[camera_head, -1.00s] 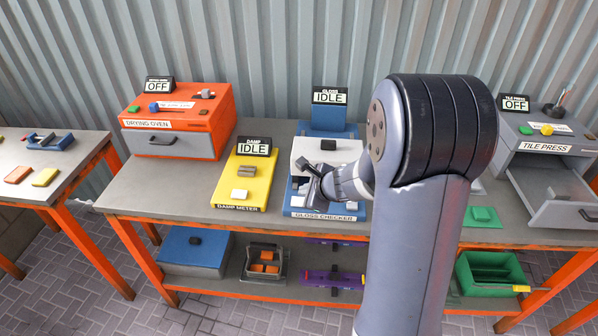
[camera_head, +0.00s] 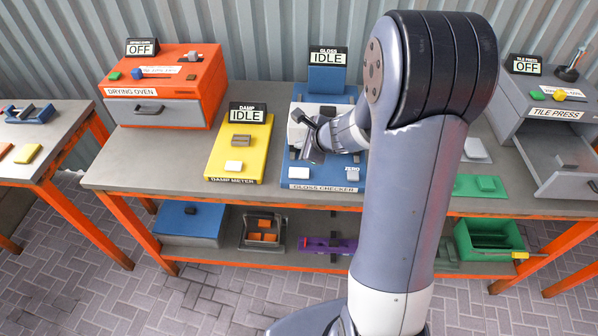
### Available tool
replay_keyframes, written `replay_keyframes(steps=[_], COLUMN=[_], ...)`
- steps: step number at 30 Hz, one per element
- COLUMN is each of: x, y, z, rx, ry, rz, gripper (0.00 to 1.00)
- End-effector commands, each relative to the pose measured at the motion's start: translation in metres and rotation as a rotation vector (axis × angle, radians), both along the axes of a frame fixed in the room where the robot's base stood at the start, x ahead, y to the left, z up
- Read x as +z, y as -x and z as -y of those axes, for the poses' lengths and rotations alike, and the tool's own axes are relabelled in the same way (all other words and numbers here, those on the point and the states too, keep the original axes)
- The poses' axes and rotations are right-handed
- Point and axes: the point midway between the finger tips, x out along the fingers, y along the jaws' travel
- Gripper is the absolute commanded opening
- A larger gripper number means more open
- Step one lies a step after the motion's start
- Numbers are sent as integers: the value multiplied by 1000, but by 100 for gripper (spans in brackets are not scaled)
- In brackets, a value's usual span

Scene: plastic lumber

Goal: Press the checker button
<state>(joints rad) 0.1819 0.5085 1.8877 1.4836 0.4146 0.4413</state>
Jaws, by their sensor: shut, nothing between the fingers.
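The gloss checker (camera_head: 322,187) is a blue unit on the workbench, with a white housing and a raised display (camera_head: 327,57) reading IDLE. A white button (camera_head: 299,172) sits at its front left. A grey button (camera_head: 353,174) marked ZERO sits at its front right. My gripper (camera_head: 313,154) is shut and empty, in front of the white housing and just behind the white button in the picture. I cannot tell its height above the checker or whether it touches. My arm hides the checker's right side.
The yellow damp meter (camera_head: 221,165) stands left of the checker, and the orange drying oven (camera_head: 205,88) farther left. The tile press (camera_head: 540,100) is at the right with its drawer (camera_head: 550,160) open. A lower shelf holds a blue box (camera_head: 190,226) and a green bin (camera_head: 490,236).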

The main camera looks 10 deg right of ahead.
Motion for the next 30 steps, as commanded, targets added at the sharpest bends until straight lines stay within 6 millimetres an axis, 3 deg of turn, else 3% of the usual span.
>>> replay_keyframes(steps=[18, 30], x=[-77, -84], y=[0, 0], z=[0, 0], rx=[0, 0], ry=[0, 0], rz=[0, 0], gripper=[0, 0])
